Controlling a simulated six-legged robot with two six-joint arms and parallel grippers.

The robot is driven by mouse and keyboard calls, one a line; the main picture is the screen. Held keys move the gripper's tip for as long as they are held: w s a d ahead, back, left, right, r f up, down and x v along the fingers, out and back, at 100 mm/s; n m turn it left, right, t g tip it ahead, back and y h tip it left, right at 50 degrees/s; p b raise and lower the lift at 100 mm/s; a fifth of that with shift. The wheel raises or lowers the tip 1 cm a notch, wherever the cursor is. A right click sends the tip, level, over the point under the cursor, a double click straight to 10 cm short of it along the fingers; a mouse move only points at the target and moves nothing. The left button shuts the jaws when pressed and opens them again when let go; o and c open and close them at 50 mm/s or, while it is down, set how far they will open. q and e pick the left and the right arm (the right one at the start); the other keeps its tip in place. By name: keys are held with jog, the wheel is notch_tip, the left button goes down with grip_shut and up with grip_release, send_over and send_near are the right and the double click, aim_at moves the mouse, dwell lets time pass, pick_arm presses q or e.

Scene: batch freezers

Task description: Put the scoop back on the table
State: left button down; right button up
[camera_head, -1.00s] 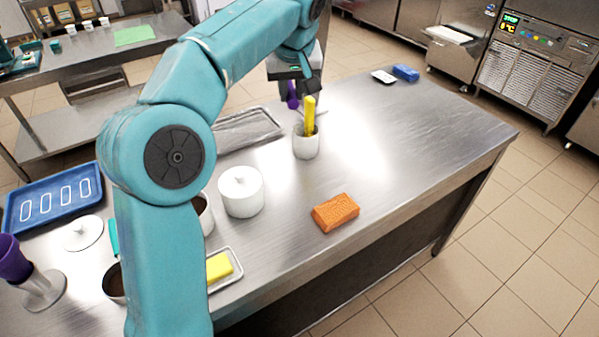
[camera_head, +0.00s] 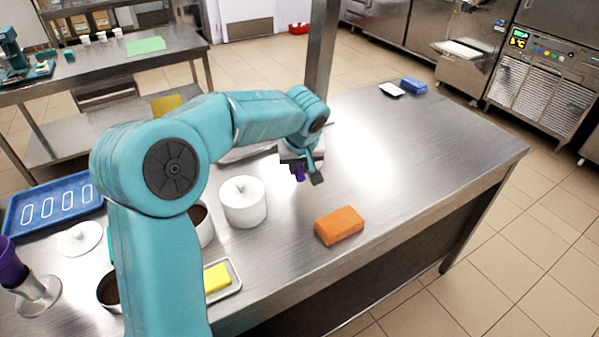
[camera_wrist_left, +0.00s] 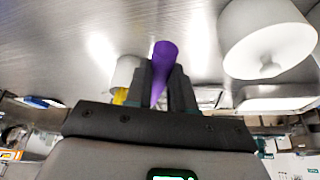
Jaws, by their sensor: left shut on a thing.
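The scoop is mostly hidden in my left gripper (camera_head: 307,175); its purple part (camera_head: 299,173) shows at the jaws. In the left wrist view the purple piece (camera_wrist_left: 161,58) stands between the two dark fingers, which are shut on it. The gripper is over the middle of the steel table (camera_head: 400,150), right of the lidded white jar (camera_head: 243,203) and behind the orange sponge (camera_head: 340,225). I cannot tell whether the scoop touches the table. My right gripper is not in view.
A white cup (camera_wrist_left: 127,70) with a yellow utensil shows beside the fingers in the left wrist view; my arm hides it from the head. A butter dish (camera_head: 222,280) and blue tray (camera_head: 55,205) are at left.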

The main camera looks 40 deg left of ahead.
pick_arm(q)
jog(key=shift+f, duration=1.2)
jog(key=shift+a, duration=0.1)
jog(key=shift+s, duration=0.1)
jog(key=shift+f, duration=0.15)
jog(key=shift+f+b, duration=0.3)
jog(key=shift+b, duration=0.25)
jog(key=c, duration=1)
grip_release()
jog(key=shift+o, duration=0.2)
